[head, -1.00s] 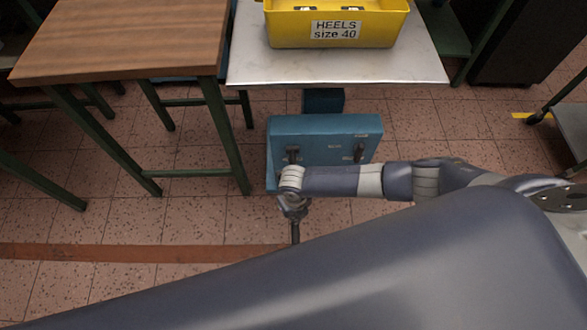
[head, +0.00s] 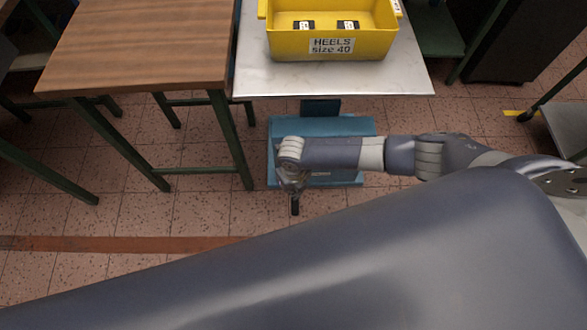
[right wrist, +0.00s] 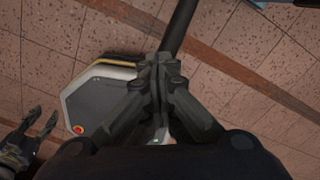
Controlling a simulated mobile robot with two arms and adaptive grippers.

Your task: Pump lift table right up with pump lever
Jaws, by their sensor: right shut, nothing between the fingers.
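The right lift table has a silver top (head: 340,82) and a blue base (head: 345,126). My right gripper (head: 294,190), in front of the base, is at the dark pump lever (head: 295,208), whose end points down in the head view. The right wrist view shows this gripper (right wrist: 160,70) shut, its fingertips together at the near end of the dark lever (right wrist: 180,25). Whether they touch it I cannot tell. My left gripper (right wrist: 38,125) shows at the left edge of the right wrist view, empty, fingers apart; it is not in the head view.
A yellow bin (head: 330,45) labelled "HEELS size 40" stands on the silver top. A wooden table (head: 140,50) with green legs is close on the left. A grey cart (head: 567,125) is at the right edge. Tiled floor (head: 200,210) is open in front.

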